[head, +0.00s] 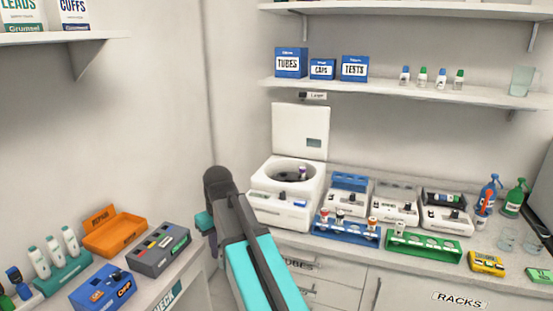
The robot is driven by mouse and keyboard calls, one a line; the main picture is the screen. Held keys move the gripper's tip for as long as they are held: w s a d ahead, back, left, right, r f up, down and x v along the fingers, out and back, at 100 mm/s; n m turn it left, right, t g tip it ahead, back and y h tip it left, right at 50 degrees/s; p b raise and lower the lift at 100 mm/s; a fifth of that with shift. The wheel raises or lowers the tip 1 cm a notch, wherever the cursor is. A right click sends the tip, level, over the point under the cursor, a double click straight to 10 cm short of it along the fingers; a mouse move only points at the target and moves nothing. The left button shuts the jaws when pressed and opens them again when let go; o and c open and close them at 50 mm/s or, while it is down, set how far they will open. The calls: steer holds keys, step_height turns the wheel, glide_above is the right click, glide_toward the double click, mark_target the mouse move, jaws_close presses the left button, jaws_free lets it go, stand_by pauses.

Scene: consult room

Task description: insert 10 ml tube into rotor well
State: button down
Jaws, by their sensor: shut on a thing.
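The open centrifuge (283,210) stands at the left end of the back counter, with its white lid (300,130) raised. Its dark round bowl with the rotor (281,172) faces up, but single wells are too small to make out. A purple-capped tube (302,172) stands at the bowl's right side; whether it is seated in a well I cannot tell. The blue rack (346,235) and green rack (424,246) hold several capped tubes, with sizes unreadable.
Other small devices (395,205) stand close behind the racks. Blue and green spray bottles (488,195) are at the right. The left counter holds an orange box (114,232) and a grey box (160,248). A shelf (385,91) runs above the centrifuge.

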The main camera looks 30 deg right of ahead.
steer(key=shift+s+a+f+m, duration=0.3)
steer(key=shift+a+m, duration=0.1)
steer(key=shift+a, duration=0.5)
steer(key=shift+s+a+f+m, duration=0.15)
steer(key=shift+s+a+m, duration=0.2)
steer(key=shift+a, duration=0.5)
steer(key=shift+s+a+f+m, duration=0.25)
steer(key=shift+a+m, duration=0.2)
steer(key=shift+a, duration=0.45)
steer(key=shift+s, duration=0.1)
